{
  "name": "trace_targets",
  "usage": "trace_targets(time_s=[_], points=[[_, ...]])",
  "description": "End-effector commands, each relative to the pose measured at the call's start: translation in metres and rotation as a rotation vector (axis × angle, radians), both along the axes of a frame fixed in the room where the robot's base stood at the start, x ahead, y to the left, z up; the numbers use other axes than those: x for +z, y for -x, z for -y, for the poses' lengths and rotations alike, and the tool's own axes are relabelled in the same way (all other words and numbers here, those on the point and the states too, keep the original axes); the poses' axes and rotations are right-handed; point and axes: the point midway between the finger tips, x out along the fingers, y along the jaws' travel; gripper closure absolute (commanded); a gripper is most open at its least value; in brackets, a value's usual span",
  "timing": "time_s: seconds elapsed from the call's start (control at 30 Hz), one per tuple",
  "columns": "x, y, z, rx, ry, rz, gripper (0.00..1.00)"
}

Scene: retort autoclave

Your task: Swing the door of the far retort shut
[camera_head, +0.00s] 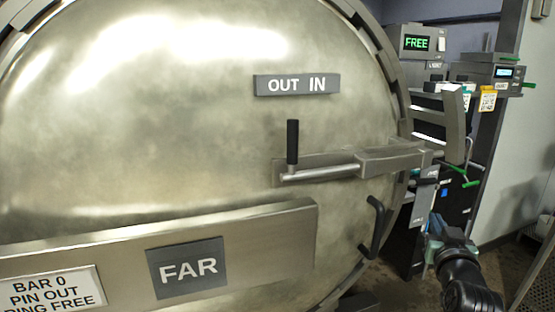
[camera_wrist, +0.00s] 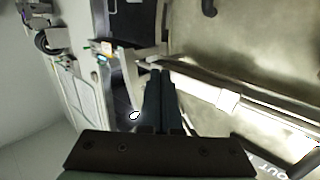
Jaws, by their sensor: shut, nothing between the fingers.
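The round metal door (camera_head: 200,150) of the far retort fills most of the head view, with a FAR plate (camera_head: 188,267) on a bar across its lower part. A bolt lever with a black upright knob (camera_head: 292,142) sits below the OUT IN plate (camera_head: 297,85). A black curved pull handle (camera_head: 374,227) is near the door's right edge. My gripper (camera_head: 440,228) is right of that handle. In the wrist view my gripper (camera_wrist: 160,75) is shut and empty, beside the door (camera_wrist: 260,45) and its bolt bar (camera_wrist: 228,100). I cannot tell how far the door stands open.
A bracket (camera_head: 455,122) stands at the bolt's right end. Behind it are grey boxes, one with a green FREE display (camera_head: 416,43), and a yellow tag (camera_head: 488,98). A pale wall (camera_head: 515,150) is at the right. Some dark floor (camera_head: 405,285) shows at lower right.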

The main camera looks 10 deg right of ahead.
Motion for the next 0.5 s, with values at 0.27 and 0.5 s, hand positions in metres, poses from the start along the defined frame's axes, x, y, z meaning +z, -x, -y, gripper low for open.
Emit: trace_targets(time_s=[0.27,0.5], points=[[0.088,-0.039,-0.117,0.155,0.093,0.135,1.0],[0.194,-0.024,-0.265,0.318,0.185,0.336,1.0]])
